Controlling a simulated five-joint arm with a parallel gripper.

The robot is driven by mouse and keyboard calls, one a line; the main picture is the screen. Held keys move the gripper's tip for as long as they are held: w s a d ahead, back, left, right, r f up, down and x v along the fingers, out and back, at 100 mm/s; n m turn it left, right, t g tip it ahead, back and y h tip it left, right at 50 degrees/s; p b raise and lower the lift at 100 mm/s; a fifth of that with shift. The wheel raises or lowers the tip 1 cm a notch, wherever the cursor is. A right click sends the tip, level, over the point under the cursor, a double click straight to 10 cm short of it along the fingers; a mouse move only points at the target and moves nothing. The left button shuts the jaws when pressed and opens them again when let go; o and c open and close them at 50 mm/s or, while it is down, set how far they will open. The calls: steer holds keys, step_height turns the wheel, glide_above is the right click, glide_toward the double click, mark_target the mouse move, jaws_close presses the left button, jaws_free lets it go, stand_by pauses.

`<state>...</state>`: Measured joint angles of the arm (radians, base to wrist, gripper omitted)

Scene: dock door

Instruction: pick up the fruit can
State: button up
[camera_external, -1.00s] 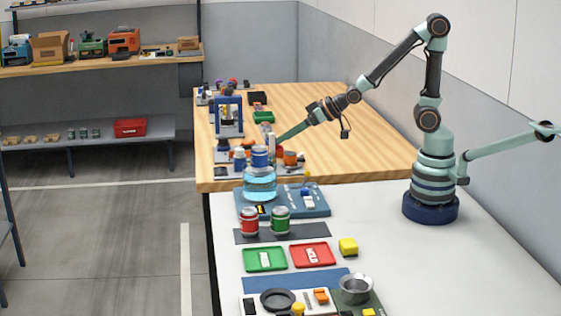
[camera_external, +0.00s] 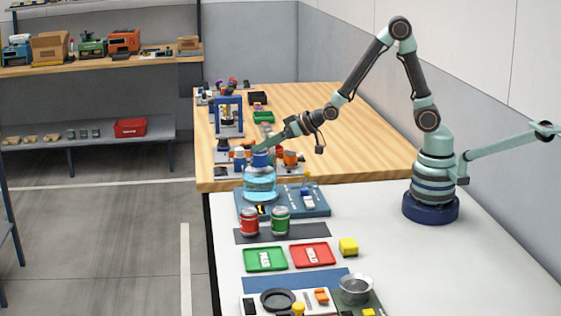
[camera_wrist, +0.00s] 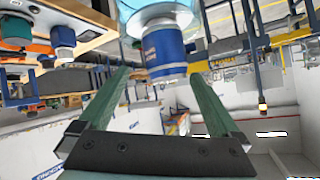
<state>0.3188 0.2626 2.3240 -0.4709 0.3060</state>
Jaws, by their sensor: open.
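Two cans stand upright on a dark mat on the white table in the external view: a red can (camera_external: 249,221) and a green can (camera_external: 280,220). Their labels are too small to read, so I cannot tell which is the fruit can. My gripper (camera_external: 264,149) is open and empty, behind and above both cans, at the blue cap of a clear jug. In the wrist view, the open green fingers of my gripper (camera_wrist: 160,76) point toward the blue cap (camera_wrist: 165,50). I cannot tell if they touch it. Neither can is clear in that view.
The clear jug with blue liquid (camera_external: 260,184) stands on a blue board (camera_external: 312,209) behind the cans. Small items crowd the wooden table (camera_external: 345,150). The white table's right side is clear.

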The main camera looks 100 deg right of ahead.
steer(key=x, duration=0.3)
steer(key=shift+w+a, duration=0.3)
steer(key=shift+w, duration=0.1)
steer(key=shift+x, duration=0.8)
jaws_close()
